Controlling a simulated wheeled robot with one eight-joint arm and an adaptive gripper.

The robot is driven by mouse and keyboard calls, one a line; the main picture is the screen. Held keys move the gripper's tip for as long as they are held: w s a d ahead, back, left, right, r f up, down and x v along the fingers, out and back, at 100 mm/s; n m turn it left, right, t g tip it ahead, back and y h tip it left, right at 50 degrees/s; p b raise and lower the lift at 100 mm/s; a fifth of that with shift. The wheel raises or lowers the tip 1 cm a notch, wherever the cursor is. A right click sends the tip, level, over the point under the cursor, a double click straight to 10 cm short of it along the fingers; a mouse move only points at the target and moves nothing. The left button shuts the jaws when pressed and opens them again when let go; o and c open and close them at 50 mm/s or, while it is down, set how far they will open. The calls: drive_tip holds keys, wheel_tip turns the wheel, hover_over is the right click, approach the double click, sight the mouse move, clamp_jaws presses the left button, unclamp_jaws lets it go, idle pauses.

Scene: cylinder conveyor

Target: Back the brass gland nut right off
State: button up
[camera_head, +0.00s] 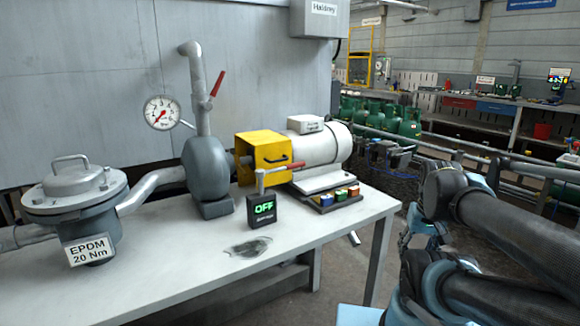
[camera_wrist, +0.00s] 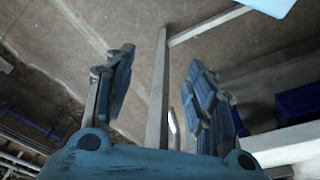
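I cannot pick out a brass gland nut in either view. The grey pump (camera_head: 207,170) stands on the bench, and a yellow guard box (camera_head: 262,150) with a black handle sits between it and the white motor (camera_head: 322,148). The guard hides the shaft area behind it. My gripper (camera_wrist: 160,62) is open and empty in the wrist view, its two blue fingers well apart. It points at the floor and some metal framing, away from the pump. In the head view my arm is at the right, off the bench's right end.
A pressure gauge (camera_head: 162,113) and red valve handle (camera_head: 218,84) stand above.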

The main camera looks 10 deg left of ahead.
drive_tip(key=shift+o, duration=1.2)
drive_tip(key=w+a+r+n, duration=0.7)
drive_tip(key=w+a+r, duration=0.1)
drive_tip(key=r, duration=0.4)
drive_tip(key=shift+w+a+r, duration=0.15)
drive_tip(key=shift+w+r, duration=0.05)
drive_tip(key=shift+w, duration=0.05)
wheel_tip(320, 180, up, 21)
drive_tip(key=n+y, duration=0.2)
drive_tip(key=n, duration=1.8)
hover_over(242, 169)
drive_tip(key=s+d, duration=0.2)
drive_tip(key=d, duration=0.1)
drive_tip(key=shift+g, duration=0.3)
drive_tip(key=x, duration=1.7)
drive_tip(key=shift+s+f, duration=0.1)
drive_tip(key=shift+s, duration=0.05)
